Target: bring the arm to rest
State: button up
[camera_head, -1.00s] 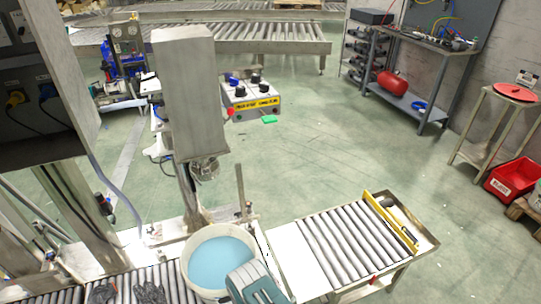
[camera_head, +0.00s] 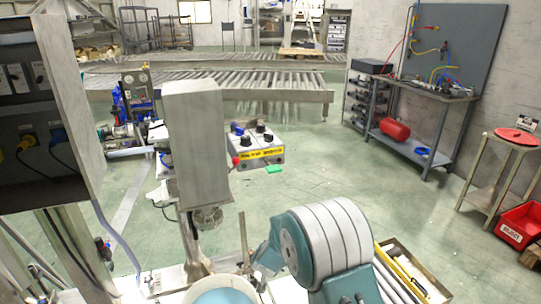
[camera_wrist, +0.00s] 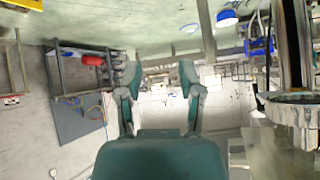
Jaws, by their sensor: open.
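My arm (camera_head: 325,250), teal with grey bands, rises from the bottom of the head view, right of the light-blue filled bucket (camera_head: 222,297). The bucket is cut off by the lower edge. My gripper (camera_wrist: 160,88) shows in the wrist view with its two teal fingers spread apart and nothing between them. The wrist view is upside down, and the gripper points out over the room, clear of any object. In the head view I cannot make out the fingertips.
A grey machine column (camera_head: 197,145) stands just left of my arm, with a button box (camera_head: 257,148) beside it. A workbench (camera_head: 425,88) stands at the back right. Open green floor lies between.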

jog(key=s+d+r+n+g+y, duration=0.1)
jog(key=s+d+r, duration=0.2)
jog(key=s+r, duration=0.6)
jog(key=s+d+r+n+g+y, duration=0.1)
jog(key=s+d+r, duration=0.35)
jog(key=r, duration=0.85)
jog(key=s+d+r+g+h, duration=0.1)
jog(key=s+d, duration=0.3)
jog(key=s, duration=0.7)
jog(key=s+d+r+h, duration=0.1)
jog(key=s+d+r, duration=0.2)
jog(key=s, duration=0.9)
jog(key=shift+s+d+m+g, duration=0.2)
jog(key=shift+d+m+g, duration=0.15)
jog(key=shift+d, duration=0.65)
